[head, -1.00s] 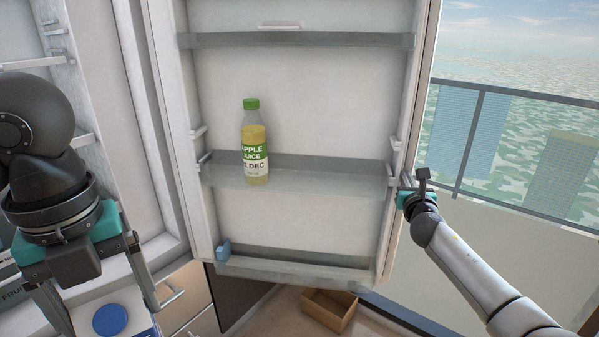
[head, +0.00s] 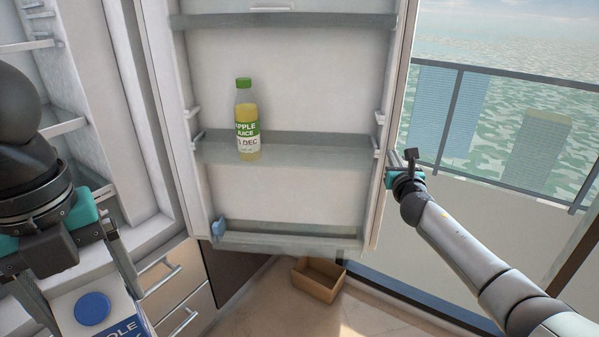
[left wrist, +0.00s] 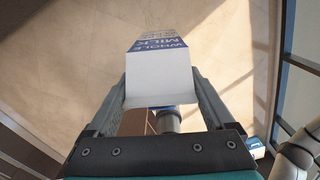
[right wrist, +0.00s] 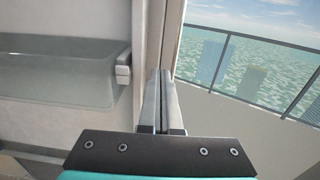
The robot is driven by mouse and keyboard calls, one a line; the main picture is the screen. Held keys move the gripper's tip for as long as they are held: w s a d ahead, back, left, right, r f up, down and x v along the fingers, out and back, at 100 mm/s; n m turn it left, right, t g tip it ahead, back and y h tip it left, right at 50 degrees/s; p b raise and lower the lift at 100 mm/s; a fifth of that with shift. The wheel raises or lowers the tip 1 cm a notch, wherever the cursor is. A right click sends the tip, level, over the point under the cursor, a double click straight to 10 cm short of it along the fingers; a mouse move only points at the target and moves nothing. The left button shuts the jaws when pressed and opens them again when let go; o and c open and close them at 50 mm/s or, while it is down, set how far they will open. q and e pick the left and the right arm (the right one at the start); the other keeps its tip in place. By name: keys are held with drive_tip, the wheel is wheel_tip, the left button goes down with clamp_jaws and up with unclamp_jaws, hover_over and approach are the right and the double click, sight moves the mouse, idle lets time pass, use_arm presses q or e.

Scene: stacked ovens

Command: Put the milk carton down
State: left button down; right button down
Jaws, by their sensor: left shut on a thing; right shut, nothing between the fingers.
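The milk carton (head: 98,310) is white and blue with a round blue cap, at the bottom left of the head view. My left gripper (head: 85,300) is shut on it, one finger on each side. In the left wrist view the carton (left wrist: 160,75) sits between both fingers, its "WHOLE MILK" print showing, with floor behind it. My right gripper (right wrist: 163,115) is shut and empty, at the outer edge of the open fridge door (head: 280,185). In the head view its fingertips are partly hidden at the door edge.
An apple juice bottle (head: 247,125) stands on the door's middle shelf. A blue clip-like piece (head: 219,227) is at the door's low shelf. A cardboard box (head: 318,279) lies on the floor. Drawers (head: 175,290) are at lower left. A railing (head: 500,130) runs at right.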

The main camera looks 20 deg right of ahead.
use_arm(q)
drive_tip(key=shift+w+d+r, duration=0.1)
drive_tip(key=shift+r, duration=0.15)
drive_tip(key=shift+w+d, duration=0.4)
drive_tip(key=shift+w, duration=0.1)
drive_tip(key=shift+w+d+p, duration=0.15)
drive_tip(key=shift+d+p, duration=0.05)
drive_tip(key=shift+p, duration=0.1)
drive_tip(key=shift+s+a+r, duration=0.3)
drive_tip(key=shift+s+r, duration=0.05)
drive_tip(key=shift+w+d+p, duration=0.15)
drive_tip(key=shift+p, duration=0.15)
drive_tip(key=shift+r, duration=0.15)
use_arm(e)
drive_tip(key=v, duration=0.8)
drive_tip(key=shift+f, duration=0.4)
